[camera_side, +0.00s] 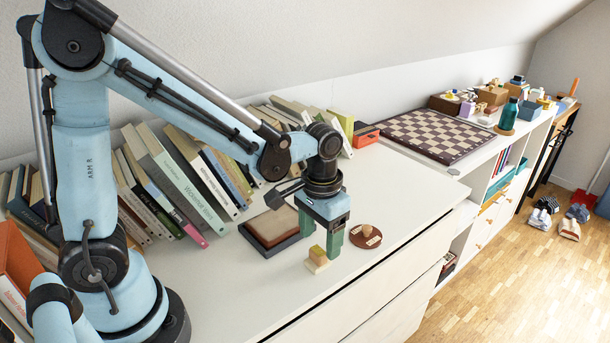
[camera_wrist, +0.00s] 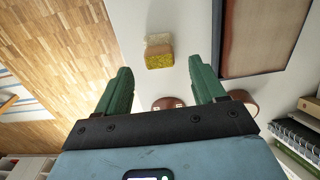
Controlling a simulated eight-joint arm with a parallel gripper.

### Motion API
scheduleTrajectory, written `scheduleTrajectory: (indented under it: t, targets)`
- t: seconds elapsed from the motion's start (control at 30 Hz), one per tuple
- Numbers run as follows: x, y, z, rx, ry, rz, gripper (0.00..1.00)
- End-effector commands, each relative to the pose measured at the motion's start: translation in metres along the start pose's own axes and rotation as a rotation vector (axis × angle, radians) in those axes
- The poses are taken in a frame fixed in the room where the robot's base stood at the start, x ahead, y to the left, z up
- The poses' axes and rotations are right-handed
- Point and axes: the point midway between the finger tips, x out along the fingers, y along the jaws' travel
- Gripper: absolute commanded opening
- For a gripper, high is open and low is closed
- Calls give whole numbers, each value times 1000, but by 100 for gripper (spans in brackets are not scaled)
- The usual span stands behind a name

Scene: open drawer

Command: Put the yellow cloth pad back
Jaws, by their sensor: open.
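The yellow cloth pad (camera_side: 317,251) is a small yellow block, joined to or lying against a paler tan block on the white cabinet top; I cannot tell whether they are one piece. In the wrist view the yellow pad (camera_wrist: 159,61) shows ahead of my fingertips, with the tan part beyond it. My gripper (camera_side: 320,243) points down with its green fingers apart, close to the pad and behind it in the side view. In the wrist view my gripper (camera_wrist: 160,66) is open, and the pad lies roughly between the lines of its fingers, not visibly gripped.
A round brown base with a knob (camera_side: 366,238) stands close right of my gripper. A dark-framed brown tray (camera_side: 281,245) lies to the left. Leaning books (camera_side: 180,185) line the wall. A chessboard (camera_side: 433,136) lies farther back. The white top (camera_side: 270,300) is clear toward the front edge.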

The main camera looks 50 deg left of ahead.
Motion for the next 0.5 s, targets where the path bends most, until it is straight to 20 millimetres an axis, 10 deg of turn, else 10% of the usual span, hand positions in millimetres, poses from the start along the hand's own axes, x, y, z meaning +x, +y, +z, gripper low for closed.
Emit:
scheduleTrajectory:
  t: [0.5]
  targets:
    - [-68, 0, 0, 0, 0, 0, 69]
